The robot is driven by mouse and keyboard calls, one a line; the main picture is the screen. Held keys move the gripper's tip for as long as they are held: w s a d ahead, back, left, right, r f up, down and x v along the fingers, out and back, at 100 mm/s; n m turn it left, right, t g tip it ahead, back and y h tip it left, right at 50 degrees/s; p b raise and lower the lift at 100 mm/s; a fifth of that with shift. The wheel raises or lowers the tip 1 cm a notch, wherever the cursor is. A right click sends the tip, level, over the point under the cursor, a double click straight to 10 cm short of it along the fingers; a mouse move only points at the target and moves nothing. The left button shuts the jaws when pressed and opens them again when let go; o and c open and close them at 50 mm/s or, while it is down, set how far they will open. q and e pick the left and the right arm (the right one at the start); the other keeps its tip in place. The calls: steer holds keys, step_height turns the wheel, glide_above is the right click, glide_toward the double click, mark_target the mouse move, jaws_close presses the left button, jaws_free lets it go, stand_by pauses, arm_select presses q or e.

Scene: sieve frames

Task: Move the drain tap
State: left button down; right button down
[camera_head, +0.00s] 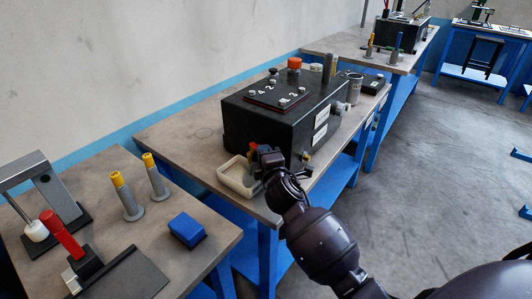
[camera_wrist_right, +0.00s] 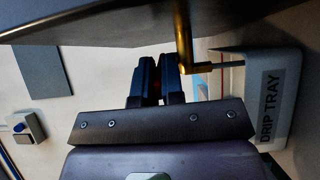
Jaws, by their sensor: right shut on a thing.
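The drain tap (camera_wrist_right: 184,42) shows in the right wrist view as a brass pipe with an elbow, below the black box (camera_head: 262,125). In the head view a small red part (camera_head: 253,147), which seems to be its handle, shows at the box's near left end. My right gripper (camera_head: 262,153) is at that end; in its wrist view the dark fingers (camera_wrist_right: 157,77) are close together beside the brass pipe, shut on the tap. The fingers largely hide the gripped part. A cream drip tray (camera_head: 228,178) sits on the bench below; its label reads in the wrist view (camera_wrist_right: 270,105).
The nearer bench at left holds a blue block (camera_head: 187,229), yellow-topped posts (camera_head: 125,196) and a red-handled tool (camera_head: 64,236). Floor at right is open.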

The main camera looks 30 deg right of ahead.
steer(key=m+h, duration=0.1)
steer(key=h+b, duration=0.1)
steer(key=shift+a+m+g+h, duration=0.3)
steer(key=shift+a+m+g, duration=0.1)
steer(key=c, duration=1.2)
jaws_free()
steer(key=shift+c, duration=0.2)
steer(key=shift+s, duration=0.1)
steer(key=v, duration=1)
steer(key=shift+s+a+p, duration=0.25)
steer(key=shift+p, duration=0.15)
